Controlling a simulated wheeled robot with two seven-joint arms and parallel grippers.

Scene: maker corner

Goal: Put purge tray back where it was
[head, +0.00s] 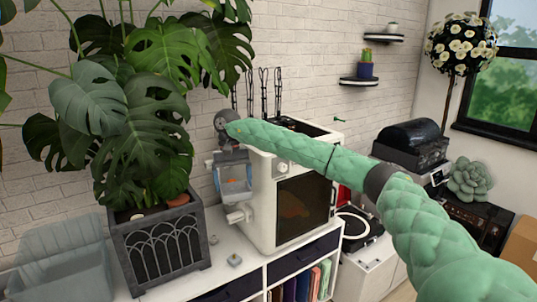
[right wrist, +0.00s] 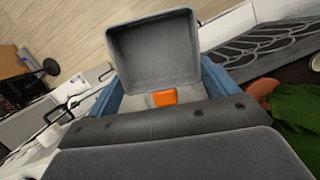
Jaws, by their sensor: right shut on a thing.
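The purge tray (head: 236,190) is a small blue, see-through box with something orange inside. In the head view it is beside the left side of the white printer (head: 262,205). My right gripper (head: 232,160) reaches it from above and is shut on it. In the right wrist view the blue tray walls (right wrist: 216,78) show on both sides of my grey gripper parts, with an orange piece (right wrist: 163,97) between. I cannot tell whether the tray touches the printer. My left gripper is in neither view.
A large leafy plant in a dark planter (head: 160,245) stands close to the left of the tray. A clear bin (head: 65,265) is at the far left. A white knob-like part (head: 240,214) sticks out below the tray. The white cabinet top (head: 222,262) has some free room in front.

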